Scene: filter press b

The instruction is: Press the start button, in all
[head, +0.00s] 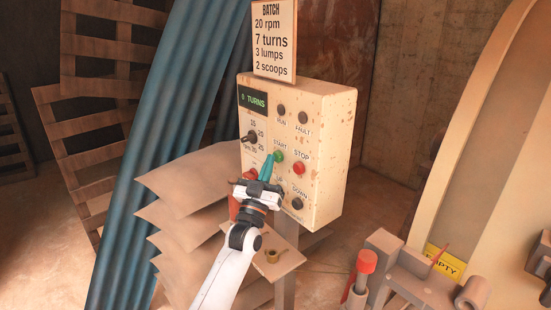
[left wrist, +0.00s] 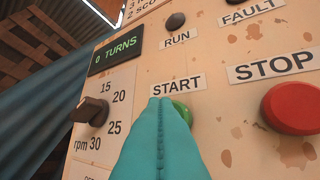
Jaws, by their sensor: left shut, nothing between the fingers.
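The green start button (head: 278,155) is on the front of a rusty cream control box (head: 325,150), under the START label. In the left wrist view the green button (left wrist: 183,110) is partly hidden behind my fingertips. My left gripper (head: 267,166) has teal fingers, shut and empty, pointing at the panel just by the button. In the left wrist view the shut fingers (left wrist: 160,108) overlap the button's left side; I cannot tell whether they touch it. The display (left wrist: 115,50) reads 0 TURNS. My right gripper is not in view.
The red stop button (head: 299,168) is right of start. The rpm knob (head: 249,137) is to the left, and black RUN and FAULT lamps are above. A batch sign (head: 273,40) reads 20 rpm, 7 turns, 3 lumps, 2 scoops. Stacked sacks (head: 190,180) stand left of the box.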

